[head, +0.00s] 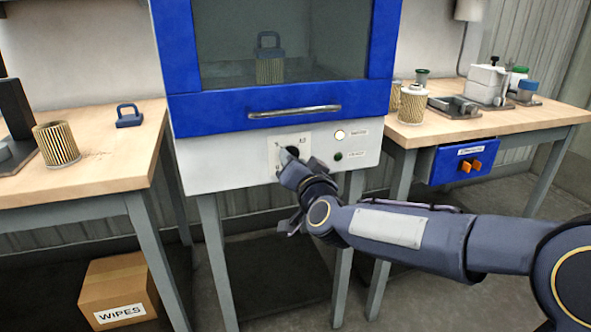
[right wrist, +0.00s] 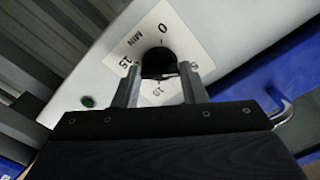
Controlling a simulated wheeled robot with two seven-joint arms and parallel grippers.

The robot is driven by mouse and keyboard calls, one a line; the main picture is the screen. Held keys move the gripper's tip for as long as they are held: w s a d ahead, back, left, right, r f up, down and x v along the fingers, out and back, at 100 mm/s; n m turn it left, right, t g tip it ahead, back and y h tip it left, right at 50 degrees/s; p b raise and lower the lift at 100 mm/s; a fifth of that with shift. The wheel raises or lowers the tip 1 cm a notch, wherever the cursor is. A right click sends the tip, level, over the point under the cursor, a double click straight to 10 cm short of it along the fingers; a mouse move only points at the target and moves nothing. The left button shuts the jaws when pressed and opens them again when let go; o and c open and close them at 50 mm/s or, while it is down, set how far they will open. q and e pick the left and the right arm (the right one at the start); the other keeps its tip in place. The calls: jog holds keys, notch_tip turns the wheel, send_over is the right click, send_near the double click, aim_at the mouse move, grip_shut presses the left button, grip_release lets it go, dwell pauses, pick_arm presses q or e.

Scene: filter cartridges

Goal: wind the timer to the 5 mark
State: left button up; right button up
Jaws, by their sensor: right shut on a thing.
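The timer is a dark round knob (right wrist: 157,60) on a pale dial plate (right wrist: 112,62) marked 0, 5, 10, 15 and MIN. In the head view the plate (head: 274,152) is on the white panel under the blue-framed window. My right gripper (right wrist: 158,78) has one finger on each side of the knob and is shut on it. In the head view my right gripper (head: 291,166) covers the lower part of the dial. The knob's pointer is hidden or too dark to read. My left gripper is in neither view.
The blue-framed cabinet door (head: 222,108) has a metal handle (head: 294,112) above the dial. A lit white lamp (head: 340,135) and a green button (head: 338,156) sit right of it. Benches stand on both sides, with a pleated filter cartridge (head: 57,144) on the left one.

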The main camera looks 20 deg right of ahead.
jog(key=shift+m+b, duration=0.65)
jog(key=shift+m, duration=0.85)
jog(key=o, duration=1)
jog(key=s+p, duration=0.1)
jog(key=s, duration=0.7)
jog(key=shift+d+p, duration=0.15)
jog(key=shift+p, duration=0.25)
